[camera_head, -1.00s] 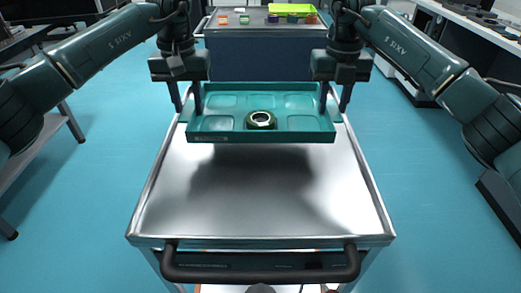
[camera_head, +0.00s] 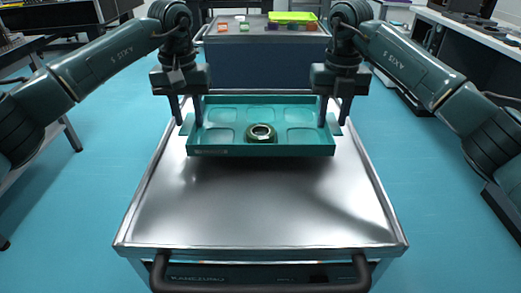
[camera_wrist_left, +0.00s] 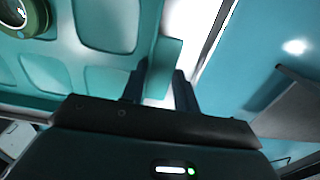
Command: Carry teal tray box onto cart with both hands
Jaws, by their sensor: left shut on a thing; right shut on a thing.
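The teal tray box (camera_head: 225,151) is over the far part of the metal cart top (camera_head: 260,205), roughly level, with a shadow on the cart below its front edge. A dark green ring-shaped part (camera_head: 261,133) sits in its front middle compartment; the other compartments look empty. My left gripper (camera_head: 188,112) is shut on the tray's left side; in the left wrist view its fingers (camera_wrist_left: 160,90) hold the tray's side tab (camera_wrist_left: 165,62). My right gripper (camera_head: 334,112) is shut on the tray's right side. Whether the tray touches the cart is hard to tell.
The cart's black handle (camera_head: 260,284) is at the near edge. Behind stands another table (camera_head: 258,32) with small coloured blocks and a lime green tray (camera_head: 292,17). Benches line both sides. The near part of the cart top is clear.

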